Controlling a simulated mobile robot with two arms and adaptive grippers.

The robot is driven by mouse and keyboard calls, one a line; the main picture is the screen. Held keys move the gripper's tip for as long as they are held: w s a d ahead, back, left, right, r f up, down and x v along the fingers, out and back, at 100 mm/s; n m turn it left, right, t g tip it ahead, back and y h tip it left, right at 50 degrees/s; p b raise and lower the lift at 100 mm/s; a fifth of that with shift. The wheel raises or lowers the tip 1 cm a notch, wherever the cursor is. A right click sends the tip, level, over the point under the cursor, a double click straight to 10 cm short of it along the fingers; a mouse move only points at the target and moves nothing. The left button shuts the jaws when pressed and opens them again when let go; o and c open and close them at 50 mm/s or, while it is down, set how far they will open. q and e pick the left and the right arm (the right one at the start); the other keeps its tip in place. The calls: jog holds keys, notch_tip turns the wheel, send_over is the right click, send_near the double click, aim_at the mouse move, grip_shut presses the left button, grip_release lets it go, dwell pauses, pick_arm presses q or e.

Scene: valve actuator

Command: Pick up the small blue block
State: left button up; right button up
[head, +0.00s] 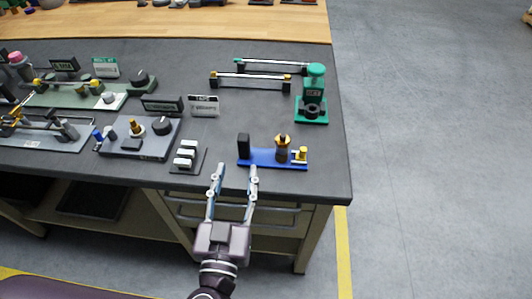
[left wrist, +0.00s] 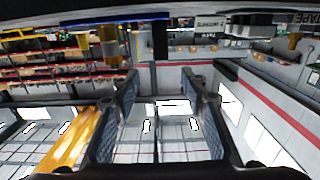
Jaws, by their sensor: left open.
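A blue base plate (head: 262,158) lies near the front edge of the dark table. It carries a black upright block (head: 243,146), a dark and brass cylinder (head: 282,148) and a yellow knob (head: 301,154). A small blue piece (head: 98,134) stands at the left of the grey knob unit. I cannot tell which is the block named. My left gripper (head: 235,178) is open and empty at the table's front edge, before the blue plate's left end. The left wrist view is upside down; the black block (left wrist: 160,40) shows above the open fingers (left wrist: 160,84). My right gripper is not in view.
White switches on a small panel (head: 188,156) stand left of the gripper. A green fixture (head: 312,100) and metal bars (head: 250,76) stand behind the blue plate. The dark tabletop (head: 225,130) is bare between them. Drawers are below the front edge.

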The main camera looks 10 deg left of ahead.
aim_at(242, 144)
pick_arm(q)
jog(key=w, duration=0.6)
jog(key=shift+w, duration=0.3)
jog(key=shift+w+a+f, duration=0.1)
jog(key=shift+w+f, duration=0.15)
jog(key=shift+w, duration=1.05)
jog(key=shift+w+a+f, duration=0.1)
jog(key=shift+w+f, duration=0.1)
jog(key=shift+w, duration=1.1)
grip_shut()
jog(key=shift+r, duration=0.1)
